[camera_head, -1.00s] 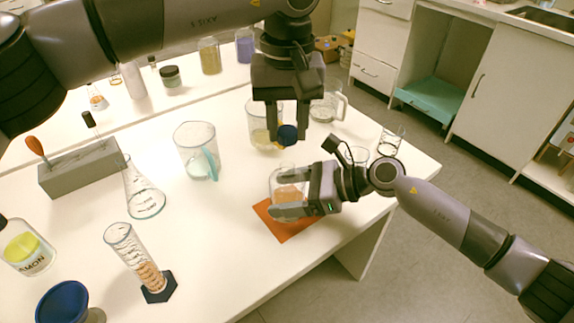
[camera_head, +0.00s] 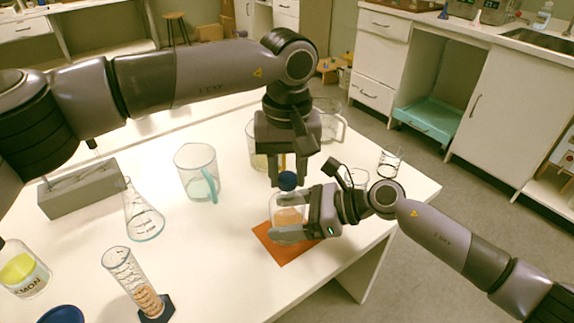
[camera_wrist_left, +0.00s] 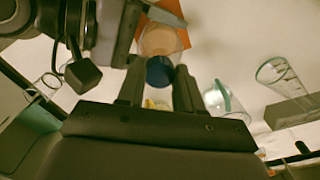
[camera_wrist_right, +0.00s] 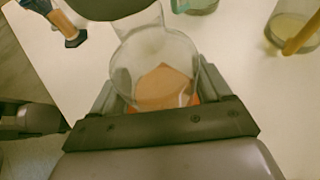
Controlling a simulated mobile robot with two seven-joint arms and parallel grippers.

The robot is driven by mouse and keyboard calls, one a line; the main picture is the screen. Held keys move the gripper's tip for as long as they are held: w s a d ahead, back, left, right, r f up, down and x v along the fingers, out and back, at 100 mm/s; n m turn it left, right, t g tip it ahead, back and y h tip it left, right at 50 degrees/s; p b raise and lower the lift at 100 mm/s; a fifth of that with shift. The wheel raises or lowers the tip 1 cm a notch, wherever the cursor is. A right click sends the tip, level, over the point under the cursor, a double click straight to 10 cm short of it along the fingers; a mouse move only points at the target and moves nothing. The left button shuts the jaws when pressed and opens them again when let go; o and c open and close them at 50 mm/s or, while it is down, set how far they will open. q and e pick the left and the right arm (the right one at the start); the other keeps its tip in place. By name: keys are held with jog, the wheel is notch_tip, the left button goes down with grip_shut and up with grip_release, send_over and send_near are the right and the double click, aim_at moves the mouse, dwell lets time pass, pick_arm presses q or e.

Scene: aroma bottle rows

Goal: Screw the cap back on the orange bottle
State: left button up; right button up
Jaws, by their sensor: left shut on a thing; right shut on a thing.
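The orange bottle (camera_head: 289,215), clear with orange liquid, stands upright on an orange mat (camera_head: 268,243). My right gripper (camera_head: 290,222) is shut around its body from the right; the right wrist view shows the bottle (camera_wrist_right: 158,75) between the fingers. The dark blue cap (camera_head: 288,180) is held between the fingertips of my left gripper (camera_head: 288,178), which points down from above. In the left wrist view the cap (camera_wrist_left: 160,71) lines up closely with the bottle (camera_wrist_left: 160,40).
A glass jug (camera_head: 197,172) and a conical flask (camera_head: 143,215) stand left of the bottle. A graduated cylinder (camera_head: 135,282), a lemon bottle (camera_head: 22,270) and a grey rack (camera_head: 80,187) are further left. Beakers (camera_head: 390,162) stand to the right, near the table edge.

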pick_arm(q)
jog(key=shift+f, duration=0.45)
jog(key=shift+f, duration=0.55)
pick_arm(e)
grip_shut()
pick_arm(q)
jog(key=m, duration=0.5)
jog(key=shift+a, duration=0.1)
jog(key=m, duration=0.4)
jog(key=shift+m, duration=0.3)
jog(key=o, duration=1.1)
